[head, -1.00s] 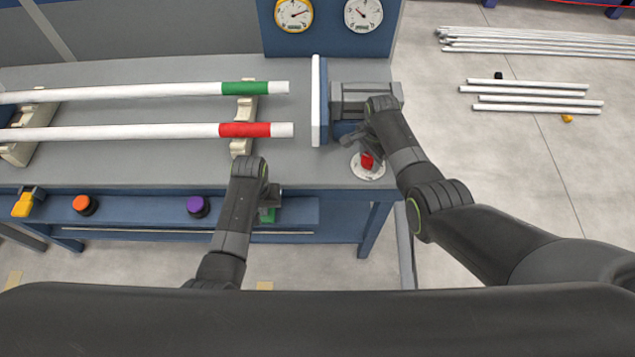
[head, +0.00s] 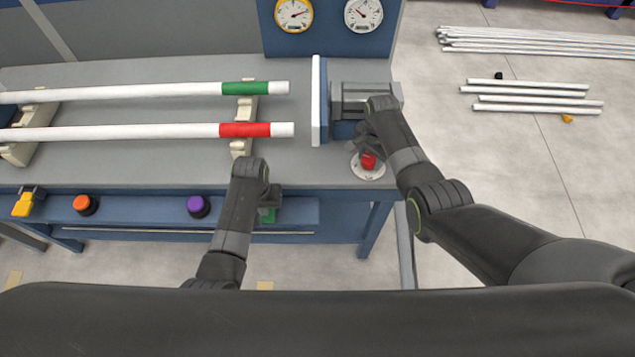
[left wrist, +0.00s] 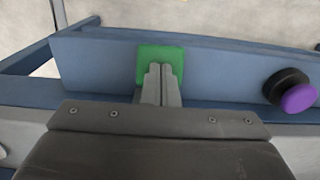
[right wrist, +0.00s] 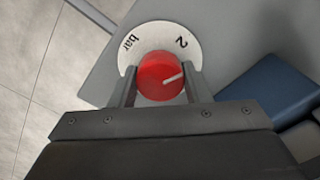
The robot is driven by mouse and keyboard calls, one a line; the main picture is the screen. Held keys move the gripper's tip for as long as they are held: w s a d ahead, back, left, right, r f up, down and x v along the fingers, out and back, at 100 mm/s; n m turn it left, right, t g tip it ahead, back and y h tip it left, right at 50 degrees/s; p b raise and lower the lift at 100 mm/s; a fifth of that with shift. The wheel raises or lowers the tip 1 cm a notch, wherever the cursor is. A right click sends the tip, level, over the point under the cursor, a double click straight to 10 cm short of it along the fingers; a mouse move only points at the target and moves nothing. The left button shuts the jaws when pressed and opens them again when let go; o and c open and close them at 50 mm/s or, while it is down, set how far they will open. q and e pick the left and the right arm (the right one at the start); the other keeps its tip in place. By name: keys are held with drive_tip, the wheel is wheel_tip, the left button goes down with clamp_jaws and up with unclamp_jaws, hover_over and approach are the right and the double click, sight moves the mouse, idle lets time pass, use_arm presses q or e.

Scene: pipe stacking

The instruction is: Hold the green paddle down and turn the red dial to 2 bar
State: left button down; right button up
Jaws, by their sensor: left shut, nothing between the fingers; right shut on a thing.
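The green paddle (left wrist: 173,58) is on the blue front rail of the bench. My left gripper (left wrist: 161,72) is shut and empty, with its fingertips over the paddle and seemingly against it; whether the paddle is pressed down I cannot tell. In the head view the paddle (head: 268,216) is mostly hidden by that gripper. The red dial (right wrist: 161,75) sits on a white round plate (right wrist: 151,33) marked "2" and "bar". My right gripper (right wrist: 158,88) is shut on the dial, one finger on each side. The dial's white line points right and slightly up, below the "2".
Two gauges (head: 293,14) (head: 363,14) are on the blue panel behind. White pipes with green (head: 245,88) and red (head: 245,130) bands lie on cradles at left. An orange knob (head: 85,204) and a purple knob (head: 198,206) are on the front rail.

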sight(370, 158)
use_arm(q)
drive_tip(key=shift+s+f, duration=0.2)
drive_tip(key=shift+f, duration=0.05)
use_arm(e)
drive_tip(key=shift+n, duration=0.4)
drive_tip(key=n, duration=0.2)
drive_tip(key=shift+n, duration=0.4)
use_arm(q)
drive_tip(key=shift+w+r, duration=0.1)
drive_tip(key=shift+r, duration=2.05)
use_arm(e)
drive_tip(key=shift+s+d+f, duration=0.1)
drive_tip(key=o, duration=0.9)
drive_tip(key=shift+r, duration=3.6)
